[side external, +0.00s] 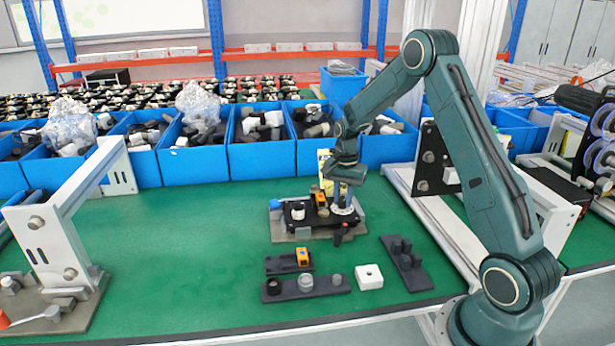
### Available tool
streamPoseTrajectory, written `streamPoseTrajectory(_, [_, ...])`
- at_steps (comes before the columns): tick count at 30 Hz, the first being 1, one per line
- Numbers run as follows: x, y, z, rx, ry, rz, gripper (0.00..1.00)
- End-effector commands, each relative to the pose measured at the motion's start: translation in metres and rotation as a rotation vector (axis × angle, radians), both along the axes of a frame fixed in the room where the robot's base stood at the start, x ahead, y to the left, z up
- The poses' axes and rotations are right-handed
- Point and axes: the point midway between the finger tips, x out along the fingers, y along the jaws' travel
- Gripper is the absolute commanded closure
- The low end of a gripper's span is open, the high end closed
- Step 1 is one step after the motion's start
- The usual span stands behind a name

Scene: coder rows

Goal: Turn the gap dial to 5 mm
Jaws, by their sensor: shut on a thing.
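A small fixture (285,236) stands on the green mat, with a black top plate, a white ring-shaped part, an orange block (320,199) and a blue knob (276,204) at its left end. My gripper (343,208) reaches down to the right end of this fixture and is shut on a part there, which I take to be the gap dial. The fingers and wrist cover most of it, and its scale and setting are too small to read. A small dark handle shows just below the gripper.
In front lie a black holder with an orange block (303,257), a black strip with round parts (306,286), a white square block (369,276) and a black peg rack (405,262). Blue bins (262,158) line the back. A white bracket (62,210) stands left. The mat's left middle is clear.

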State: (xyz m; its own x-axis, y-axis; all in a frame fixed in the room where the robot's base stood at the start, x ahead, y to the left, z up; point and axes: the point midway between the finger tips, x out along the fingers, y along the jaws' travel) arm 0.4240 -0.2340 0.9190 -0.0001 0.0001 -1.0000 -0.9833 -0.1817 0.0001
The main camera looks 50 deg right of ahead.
Motion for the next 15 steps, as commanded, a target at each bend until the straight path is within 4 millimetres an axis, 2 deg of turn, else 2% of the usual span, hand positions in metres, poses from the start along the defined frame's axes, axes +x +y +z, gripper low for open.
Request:
streamPoseTrajectory(12, [0.0001,-0.0001,0.0004,0.0,0.0,-0.008,1.0])
streamPoseTrajectory(13, [0.0001,-0.0001,0.0004,0.0,0.0,-0.008,0.72])
streamPoseTrajectory(15, [0.0001,0.0,0.0004,0.0,0.0,-0.008,0.59])
